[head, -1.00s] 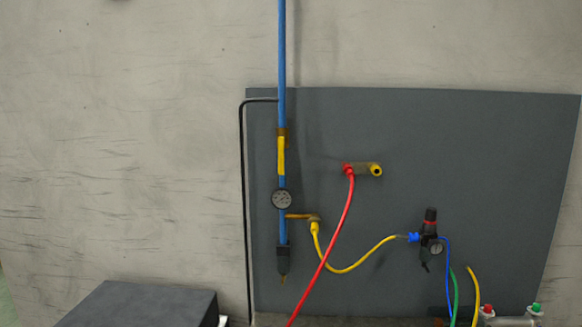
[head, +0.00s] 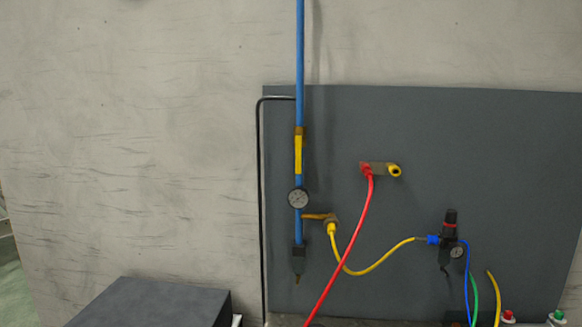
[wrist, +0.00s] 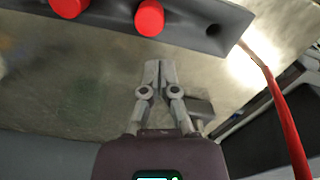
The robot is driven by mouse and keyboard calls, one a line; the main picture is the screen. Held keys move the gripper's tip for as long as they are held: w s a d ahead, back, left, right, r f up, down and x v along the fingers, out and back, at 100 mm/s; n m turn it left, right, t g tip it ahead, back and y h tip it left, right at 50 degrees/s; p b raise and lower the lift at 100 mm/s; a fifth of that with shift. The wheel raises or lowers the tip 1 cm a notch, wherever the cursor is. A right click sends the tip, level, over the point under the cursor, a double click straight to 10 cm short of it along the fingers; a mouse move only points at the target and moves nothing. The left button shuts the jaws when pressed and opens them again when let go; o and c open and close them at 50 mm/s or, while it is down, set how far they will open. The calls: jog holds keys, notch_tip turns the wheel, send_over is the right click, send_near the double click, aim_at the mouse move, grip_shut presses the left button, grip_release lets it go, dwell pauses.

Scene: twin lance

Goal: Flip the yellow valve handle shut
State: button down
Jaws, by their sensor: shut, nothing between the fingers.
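The yellow valve handle (head: 298,155) is on the blue vertical pipe (head: 299,60) in the head view. It points straight down, in line with the pipe, above a round gauge (head: 298,198). My gripper (wrist: 160,64) shows only in the wrist view. Its two fingers are together and hold nothing. The valve handle is not in the wrist view, and my gripper is not in the head view, so the distance between them cannot be told.
A dark panel (head: 500,150) backs the pipe. A red hose (head: 350,245) and a yellow hose (head: 375,266) hang across it. A dark box (head: 150,305) stands at lower left. In the wrist view, a red hose (wrist: 284,115) passes at right and a red round part (wrist: 149,18) is above the fingers.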

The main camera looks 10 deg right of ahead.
jog(key=w+a+r+n+t+h+p, duration=0.15)
jog(key=w+r+h+p, duration=0.25)
jog(key=w+r+p, duration=0.65)
jog(key=w+a+r+n+t+h+p, duration=0.1)
jog(key=w+a+r+t+h+p, duration=0.35)
jog(key=r, duration=1.05)
jog(key=w+r+n+g+h+p, duration=0.15)
jog(key=w+r+h+p, duration=0.35)
jog(key=r+p, duration=0.75)
jog(key=w+a+r+t+h+p, duration=0.1)
jog(key=w+a+r+t+p, duration=0.1)
jog(key=r, duration=0.5)
jog(key=w+a+r+n+t+h+p, duration=0.1)
jog(key=w+a+r+p, duration=0.2)
jog(key=a+r, duration=0.3)
jog(key=shift+a+r+t+p, duration=0.2)
jog(key=shift+r+t+p, duration=0.15)
jog(key=shift+r+p, duration=0.45)
jog(key=shift+w+h, duration=0.1)
jog(key=shift+h, duration=0.15)
send_near(299, 154)
jog(key=w+d+f, duration=0.3)
jog(key=w+d, duration=0.1)
jog(key=d, duration=0.1)
jog(key=shift+w+d+f, duration=0.1)
jog(key=shift+w+d, duration=0.05)
jog(key=shift+w, duration=0.05)
